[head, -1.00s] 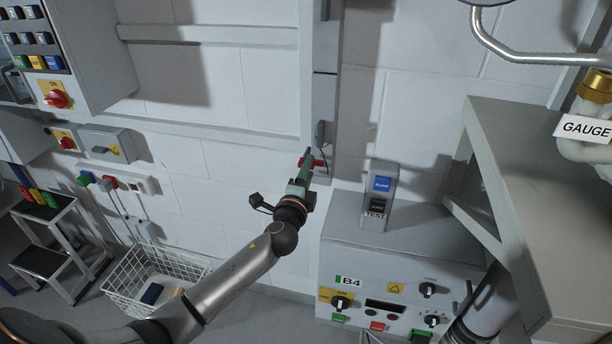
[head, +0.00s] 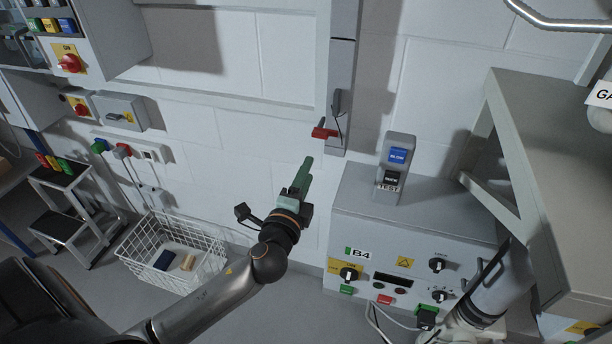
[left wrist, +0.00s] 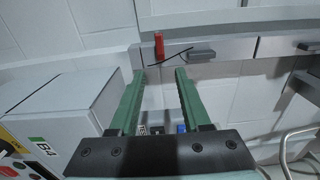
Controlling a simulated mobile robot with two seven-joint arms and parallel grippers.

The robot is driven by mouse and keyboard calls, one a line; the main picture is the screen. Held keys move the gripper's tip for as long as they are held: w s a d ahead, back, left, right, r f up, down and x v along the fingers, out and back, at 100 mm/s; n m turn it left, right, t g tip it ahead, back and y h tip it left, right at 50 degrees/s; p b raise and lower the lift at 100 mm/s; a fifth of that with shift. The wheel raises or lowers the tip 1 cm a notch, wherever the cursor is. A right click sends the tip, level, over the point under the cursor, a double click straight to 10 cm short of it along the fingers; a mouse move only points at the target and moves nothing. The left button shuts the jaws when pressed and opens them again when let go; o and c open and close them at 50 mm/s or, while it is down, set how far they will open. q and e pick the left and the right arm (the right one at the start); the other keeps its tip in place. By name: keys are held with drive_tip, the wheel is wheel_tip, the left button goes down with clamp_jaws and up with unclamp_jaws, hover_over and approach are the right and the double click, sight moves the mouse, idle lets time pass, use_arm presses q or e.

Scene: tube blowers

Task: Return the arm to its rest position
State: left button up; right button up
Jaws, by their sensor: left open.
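My left arm reaches in from the lower left of the head view. Its gripper (head: 307,165) has green fingers and points up and away toward the wall, below and left of a red handle (head: 325,132) on a grey vertical wall channel (head: 341,70). In the left wrist view the two green fingers (left wrist: 160,74) stand apart with nothing between them. The red handle also shows there (left wrist: 159,45), beyond the fingertips and apart from them. My right gripper is not seen.
A grey B4 control box (head: 415,235) with a blow/test button unit (head: 395,168) on top stands to the right. A grey bench (head: 560,150) is further right. A white wire basket (head: 205,250) and a step stool (head: 62,195) stand at left.

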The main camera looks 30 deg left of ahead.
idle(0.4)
use_arm(q)
drive_tip(key=s+d+f+n+g+h, duration=0.2)
drive_tip(key=s+d+f+n, duration=0.1)
drive_tip(key=s+f, duration=0.4)
drive_tip(key=s+d+f+n+g+h, duration=0.2)
drive_tip(key=s+f+n, duration=0.4)
drive_tip(key=f, duration=0.4)
drive_tip(key=s+d+f+n+g+h, duration=0.2)
drive_tip(key=s+d+f+n+g, duration=0.2)
drive_tip(key=s+f, duration=0.4)
drive_tip(key=shift+s+d+f+p, duration=0.3)
drive_tip(key=shift+d+f, duration=0.2)
drive_tip(key=shift+d, duration=0.35)
